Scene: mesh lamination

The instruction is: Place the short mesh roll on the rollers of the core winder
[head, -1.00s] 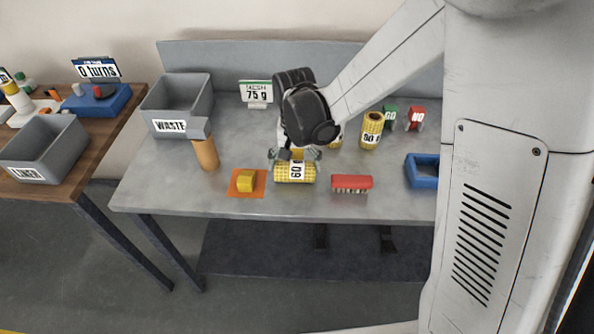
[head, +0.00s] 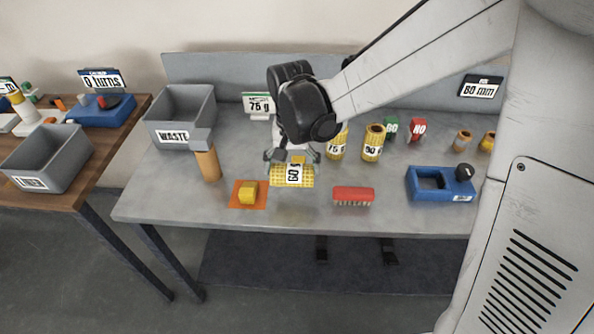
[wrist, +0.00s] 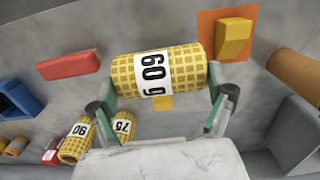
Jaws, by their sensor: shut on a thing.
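A yellow mesh roll labelled 60 g (head: 279,178) lies on its side in my gripper (head: 292,161), just above the front middle of the grey bench. In the wrist view, the green-padded fingers are shut on the two ends of the roll (wrist: 188,68). A blue device (head: 100,110) with a red knob and a "0 turns" display (head: 101,80) stands on the wooden table at far left. It appears to be the core winder; its rollers are too small to make out.
Right are a red brush (head: 353,193), upright 75 g (head: 337,146) and 90 g (head: 373,143) rolls and a blue fixture (head: 430,198).

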